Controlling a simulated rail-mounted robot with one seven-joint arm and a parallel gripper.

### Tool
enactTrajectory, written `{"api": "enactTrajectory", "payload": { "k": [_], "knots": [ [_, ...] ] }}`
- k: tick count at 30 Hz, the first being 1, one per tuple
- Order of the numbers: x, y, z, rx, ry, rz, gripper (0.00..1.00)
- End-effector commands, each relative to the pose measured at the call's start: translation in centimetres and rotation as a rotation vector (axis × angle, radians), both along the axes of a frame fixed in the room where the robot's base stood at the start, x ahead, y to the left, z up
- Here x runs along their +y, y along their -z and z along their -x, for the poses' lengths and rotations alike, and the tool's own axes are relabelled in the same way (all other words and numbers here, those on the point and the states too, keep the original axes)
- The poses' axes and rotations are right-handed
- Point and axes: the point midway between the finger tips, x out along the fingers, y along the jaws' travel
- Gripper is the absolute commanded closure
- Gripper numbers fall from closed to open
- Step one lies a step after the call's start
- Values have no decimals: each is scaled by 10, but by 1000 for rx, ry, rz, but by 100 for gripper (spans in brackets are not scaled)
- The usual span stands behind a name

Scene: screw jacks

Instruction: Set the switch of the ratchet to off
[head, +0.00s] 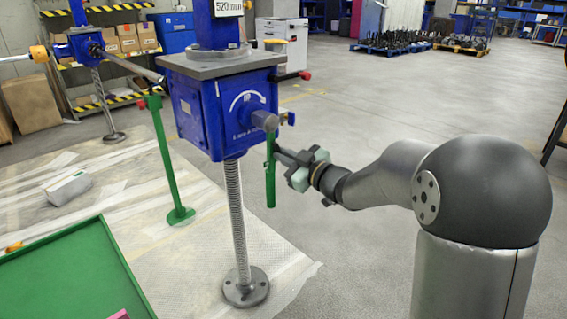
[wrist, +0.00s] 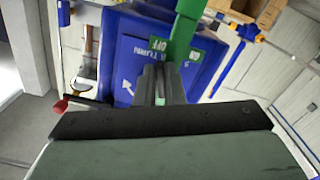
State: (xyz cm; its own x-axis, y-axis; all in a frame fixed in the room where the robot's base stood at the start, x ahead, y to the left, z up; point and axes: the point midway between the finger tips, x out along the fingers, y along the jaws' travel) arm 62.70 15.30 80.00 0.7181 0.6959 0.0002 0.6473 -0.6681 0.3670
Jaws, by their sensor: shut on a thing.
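The ratchet is a green bar (head: 270,188) hanging upright at the right side of the blue screw jack (head: 195,118). In the wrist view the green ratchet (wrist: 186,32) runs up from the fingertips, with small white-lettered green labels on both sides of it. My gripper (head: 279,153) reaches in from the right, its tips at the ratchet's upper part. In the wrist view my gripper (wrist: 160,72) has its fingers close together at the ratchet, against the blue housing. It is shut on a part of the ratchet; the fingers hide the switch and its setting.
The jack's threaded spindle (head: 237,220) stands on a round foot below the housing. A square shaft end (head: 265,121) sticks out just above my gripper. A second jack (head: 88,45), a green post (head: 166,160) and a green tray (head: 75,265) are left.

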Motion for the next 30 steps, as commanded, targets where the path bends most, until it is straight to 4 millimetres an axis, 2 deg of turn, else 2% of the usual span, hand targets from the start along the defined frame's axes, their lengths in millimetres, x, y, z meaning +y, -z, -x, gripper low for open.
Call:
{"api": "enactTrajectory", "payload": {
  "k": [21, 22, 24, 30],
  "knots": [
    [-2, -1, -1, -53, 0, 56, 100],
    [-2, -1, -1, -53, 0, 56, 86],
    [-2, -1, -1, -52, 0, 55, 69],
    [-2, -1, -1, -52, 0, 55, 69]
  ]
}}
